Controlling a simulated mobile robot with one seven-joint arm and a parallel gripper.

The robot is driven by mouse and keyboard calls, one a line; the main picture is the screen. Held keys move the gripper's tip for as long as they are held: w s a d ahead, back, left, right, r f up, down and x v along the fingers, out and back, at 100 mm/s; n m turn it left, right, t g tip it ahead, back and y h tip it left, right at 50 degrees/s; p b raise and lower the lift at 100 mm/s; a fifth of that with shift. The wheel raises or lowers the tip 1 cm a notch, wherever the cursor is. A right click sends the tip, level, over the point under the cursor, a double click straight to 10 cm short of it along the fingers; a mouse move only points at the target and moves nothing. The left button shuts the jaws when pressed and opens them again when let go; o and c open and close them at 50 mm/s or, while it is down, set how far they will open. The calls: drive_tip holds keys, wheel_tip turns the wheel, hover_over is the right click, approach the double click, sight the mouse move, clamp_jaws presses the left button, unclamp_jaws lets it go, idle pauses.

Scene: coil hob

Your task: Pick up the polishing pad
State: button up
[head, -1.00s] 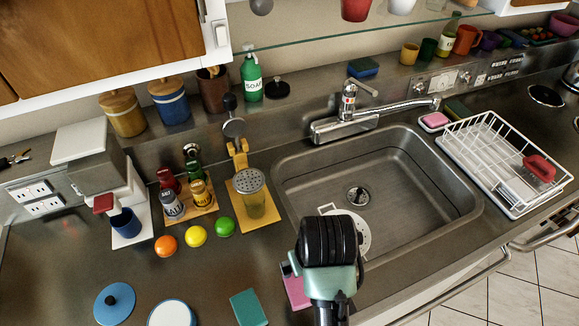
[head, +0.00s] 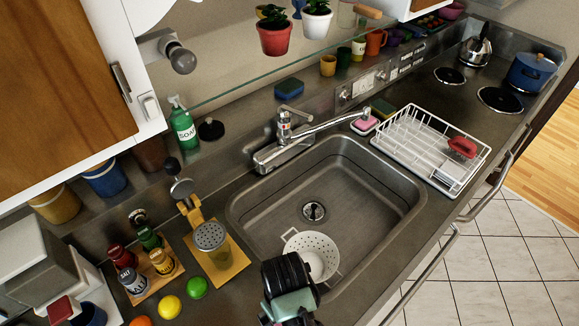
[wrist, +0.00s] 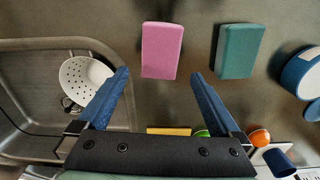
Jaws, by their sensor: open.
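In the wrist view a pink flat block (wrist: 162,50) and a teal flat block (wrist: 238,51) lie side by side on the steel counter; I cannot tell which is the polishing pad. My gripper (wrist: 159,74) is open and empty, its two blue fingers spread. The pink block lies just beyond the fingertips, roughly between their lines, and the teal block lies to the right. In the head view my wrist hides the fingers, and neither block shows there.
The sink (head: 335,180) holds a white colander (head: 318,258). A blue-lidded container (wrist: 300,72) stands right of the teal block. A spice tray (head: 155,283), a grater (head: 212,240) and fruit stand left of the sink. A dish rack (head: 420,150) stands right of it.

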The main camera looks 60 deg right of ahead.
drive_tip(key=f, duration=0.2)
drive_tip(key=s+f+p, duration=0.1)
drive_tip(key=f, duration=0.1)
drive_tip(key=shift+a+f, duration=0.1)
drive_tip(key=shift+a, duration=0.05)
drive_tip(key=shift+f, duration=0.35)
drive_tip(key=c, duration=1.3)
wheel_tip(320, 180, up, 10)
drive_tip(key=shift+r+b, duration=0.1)
drive_tip(key=shift+b, duration=0.4)
